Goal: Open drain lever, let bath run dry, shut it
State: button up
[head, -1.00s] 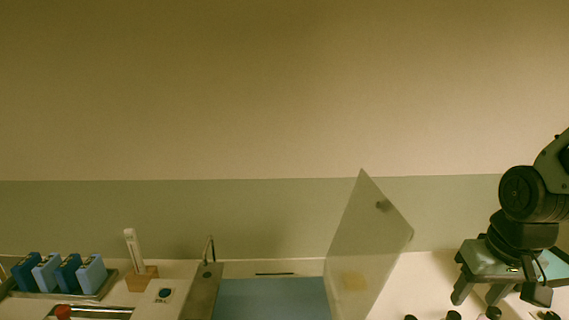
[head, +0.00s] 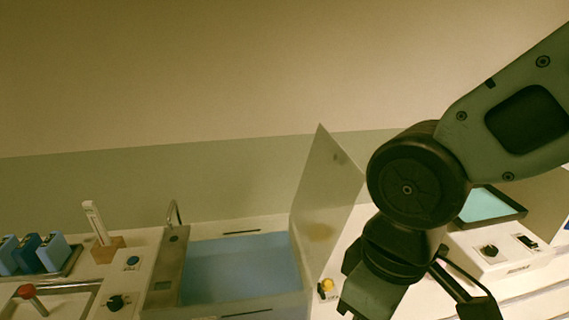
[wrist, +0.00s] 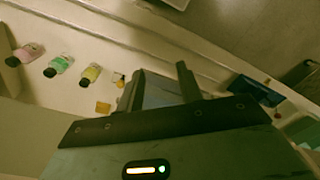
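The bath (head: 240,272) holds blue water in the middle of the bench in the head view; its front is cut off by the frame. A clear lid (head: 322,195) stands tilted up at its right side. A small yellow knob (head: 327,286) sits by the bath's right front corner; I cannot tell for sure that it is the drain lever. My gripper (wrist: 158,72) is open, with an empty gap between its fingers in the wrist view. In the head view it hangs right of the lid and yellow knob, apart from the knob.
A red-knobbed handle (head: 27,291) lies at the far left, near blue cassettes (head: 52,252) in a tray. A thermometer-like stick (head: 95,222) stands in a wooden block. A device with a teal screen (head: 490,206) is behind my arm. Several small bottles (wrist: 90,73) show in the wrist view.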

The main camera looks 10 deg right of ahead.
aim_at(326, 286)
jog(key=k+l+u, duration=0.25)
jog(key=l, duration=0.35)
jog(key=k+l+u, duration=0.15)
jog(key=l+u, duration=0.15)
jog(key=l, duration=0.25)
jog(key=k+l+u, duration=0.25)
jog(key=l, duration=0.25)
jog(key=k+l+u, duration=0.25)
jog(key=k+l, duration=0.1)
jog(key=l, duration=0.1)
